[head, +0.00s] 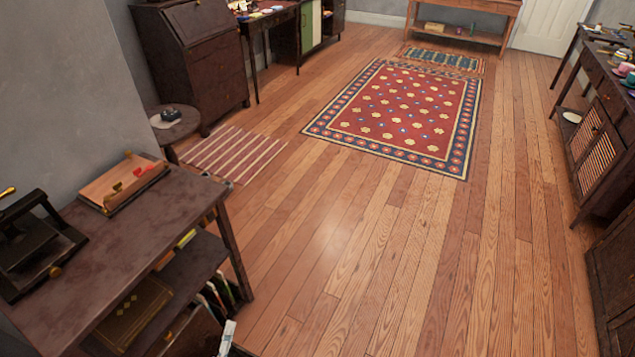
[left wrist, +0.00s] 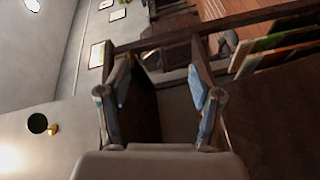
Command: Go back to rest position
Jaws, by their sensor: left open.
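My left gripper (head: 228,336) shows only as a small pale piece at the bottom edge of the head view, beside the front corner of the dark wooden table (head: 150,232). In the left wrist view my left gripper (left wrist: 160,76) has its two fingers spread wide apart, with nothing held between them. Dark woodwork shows behind and between the fingers. My right gripper is in neither view.
The table holds a wooden tray (head: 128,184) and a black device (head: 35,245); its lower shelf holds books. A striped mat (head: 232,153) and a red patterned rug (head: 400,110) lie on the floor. Dark cabinets (head: 598,140) line the right. The middle floor is clear.

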